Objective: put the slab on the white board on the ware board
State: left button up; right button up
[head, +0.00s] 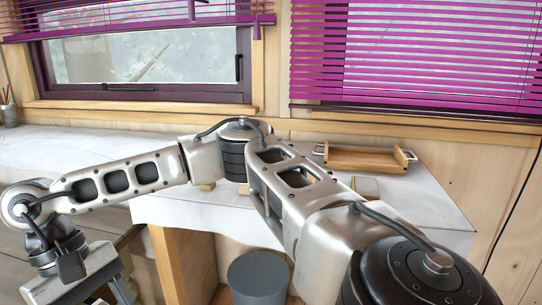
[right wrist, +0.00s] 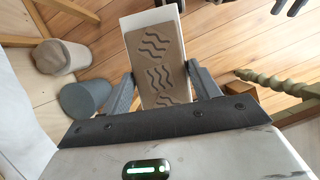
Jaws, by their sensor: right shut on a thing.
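The slab (right wrist: 157,62) is brown with pressed wavy lines and lies on a white board (right wrist: 152,17), whose edge shows around it in the right wrist view. My right gripper (right wrist: 160,72) has a finger on each long side and is shut on the white board with the slab, held above the wooden floor. In the head view the right gripper is at the lower left, its fingers cut off by the bottom edge; the slab is out of that view. A wooden board with raised edges and metal handles (head: 365,158), perhaps the ware board, sits on the table at the back right. My left gripper is not in view.
The cloth-covered table (head: 440,205) runs along the window wall, with clear room on its left part (head: 60,150). A grey bin (head: 258,278) stands below its front edge. In the wrist view there are buckets (right wrist: 84,98) and a turned wooden post (right wrist: 268,82).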

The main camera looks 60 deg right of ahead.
aim_at(353, 158)
jog(key=k, duration=0.9)
jog(key=z, duration=1.45)
jog(key=i, duration=0.15)
jog(key=z, duration=0.15)
